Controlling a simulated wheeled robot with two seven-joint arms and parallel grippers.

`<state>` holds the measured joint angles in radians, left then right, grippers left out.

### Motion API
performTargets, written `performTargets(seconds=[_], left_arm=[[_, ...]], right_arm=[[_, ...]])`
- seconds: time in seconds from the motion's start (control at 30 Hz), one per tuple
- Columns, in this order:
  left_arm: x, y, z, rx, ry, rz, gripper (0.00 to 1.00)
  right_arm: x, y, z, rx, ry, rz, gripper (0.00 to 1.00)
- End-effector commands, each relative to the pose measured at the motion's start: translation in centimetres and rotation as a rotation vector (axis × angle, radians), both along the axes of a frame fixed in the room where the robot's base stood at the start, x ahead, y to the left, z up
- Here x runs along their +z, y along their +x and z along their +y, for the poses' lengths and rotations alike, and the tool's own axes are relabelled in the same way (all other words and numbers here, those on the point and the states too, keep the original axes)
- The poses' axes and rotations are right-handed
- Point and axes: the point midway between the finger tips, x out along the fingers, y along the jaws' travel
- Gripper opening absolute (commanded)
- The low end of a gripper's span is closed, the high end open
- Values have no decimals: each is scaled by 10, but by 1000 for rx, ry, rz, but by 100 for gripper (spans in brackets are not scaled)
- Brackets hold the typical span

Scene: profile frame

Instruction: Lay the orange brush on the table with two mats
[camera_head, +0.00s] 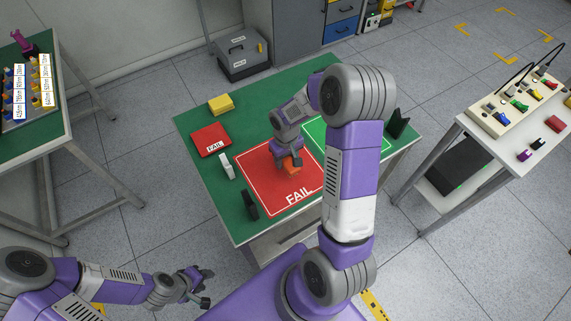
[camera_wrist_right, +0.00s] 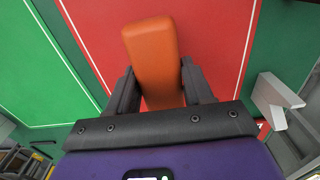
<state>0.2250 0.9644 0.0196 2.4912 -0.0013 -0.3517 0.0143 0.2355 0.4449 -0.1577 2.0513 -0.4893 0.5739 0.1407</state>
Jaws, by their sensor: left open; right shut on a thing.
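The orange brush (camera_head: 293,165) is over the red FAIL mat (camera_head: 258,178) on the green-topped table (camera_head: 190,125). In the right wrist view the brush (camera_wrist_right: 153,55) is an orange block between the two black fingers. My right gripper (camera_wrist_right: 158,82) is shut on it. I cannot tell whether the brush touches the mat. The green mat (camera_head: 314,126) lies to the right of the red one, partly hidden by my right arm. My left gripper (camera_head: 203,287) is open and empty, low in front of the table, away from it.
On the table are a yellow box (camera_head: 220,104), a red FAIL box (camera_head: 211,141), a white stand (camera_head: 227,166), a black stand (camera_head: 250,204) and another black stand (camera_head: 399,124). Side tables with tools stand left (camera_head: 40,133) and right (camera_head: 480,140).

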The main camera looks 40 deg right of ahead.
Motion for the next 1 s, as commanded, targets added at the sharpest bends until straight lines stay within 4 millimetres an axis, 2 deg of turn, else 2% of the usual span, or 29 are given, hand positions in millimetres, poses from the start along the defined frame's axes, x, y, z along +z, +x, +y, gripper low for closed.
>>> performTargets(seconds=[0.27, 0.63, 0.67, 0.7, 0.8, 1.0], left_arm=[[-8, 0, 0, 0, 0, -1, 43], [-11, 0, 0, 0, 0, -1, 43], [-10, 0, 0, 0, 0, -1, 43], [-10, 0, 0, 0, 0, -1, 43], [-10, 0, 0, 0, 0, -1, 43], [-10, 0, 0, 0, 0, -1, 43]], right_arm=[[-35, -1, 0, -1, 0, 2, 20], [-40, 0, 0, -1, 0, -1, 20], [-39, 0, 0, -1, 0, -1, 54], [-39, 0, 0, -1, 0, -1, 60], [-38, 0, 0, -1, 0, -1, 75], [-38, 0, 0, 0, 0, -1, 76]])
